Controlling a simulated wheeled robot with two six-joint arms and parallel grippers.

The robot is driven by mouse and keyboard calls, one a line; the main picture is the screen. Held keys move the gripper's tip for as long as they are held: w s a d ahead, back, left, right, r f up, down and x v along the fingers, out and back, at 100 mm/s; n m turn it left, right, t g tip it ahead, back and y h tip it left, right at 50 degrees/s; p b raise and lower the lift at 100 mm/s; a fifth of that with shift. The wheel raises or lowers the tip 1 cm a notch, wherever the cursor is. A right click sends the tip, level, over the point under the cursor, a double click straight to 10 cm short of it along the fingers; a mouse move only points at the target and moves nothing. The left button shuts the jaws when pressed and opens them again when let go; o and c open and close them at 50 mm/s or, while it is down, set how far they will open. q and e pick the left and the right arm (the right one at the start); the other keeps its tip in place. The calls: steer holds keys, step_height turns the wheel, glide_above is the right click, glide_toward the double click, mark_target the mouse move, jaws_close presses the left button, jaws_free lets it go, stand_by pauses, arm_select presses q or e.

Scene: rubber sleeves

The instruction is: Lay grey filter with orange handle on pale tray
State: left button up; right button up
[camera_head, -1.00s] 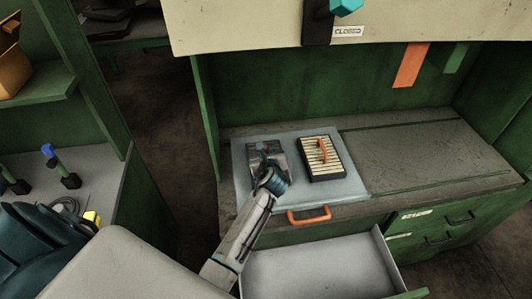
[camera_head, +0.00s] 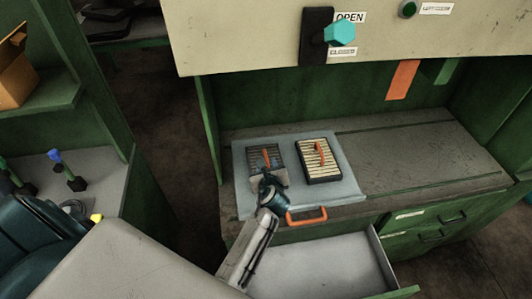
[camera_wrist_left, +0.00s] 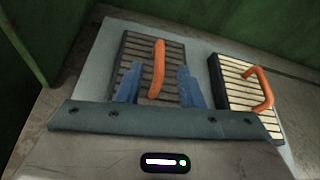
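The grey filter (camera_head: 262,155) has dark slats and an orange handle (camera_head: 266,156). It lies on the left part of the pale tray (camera_head: 349,187), which rests on the grey counter. My left gripper (camera_head: 265,177) is at the filter's near edge. In the left wrist view its two blue fingers are spread, one on each side of the orange handle (camera_wrist_left: 158,68), with a gap to it on both sides. They hide part of the grey filter (camera_wrist_left: 121,72). My right gripper is not in view.
A cream filter (camera_head: 313,170) with an orange handle lies on the tray, right of the grey one. A raised cream panel (camera_head: 250,35) hangs above. The counter (camera_head: 420,150) is clear at right.

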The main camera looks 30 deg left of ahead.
arm_select(q)
steer(key=v, duration=0.5)
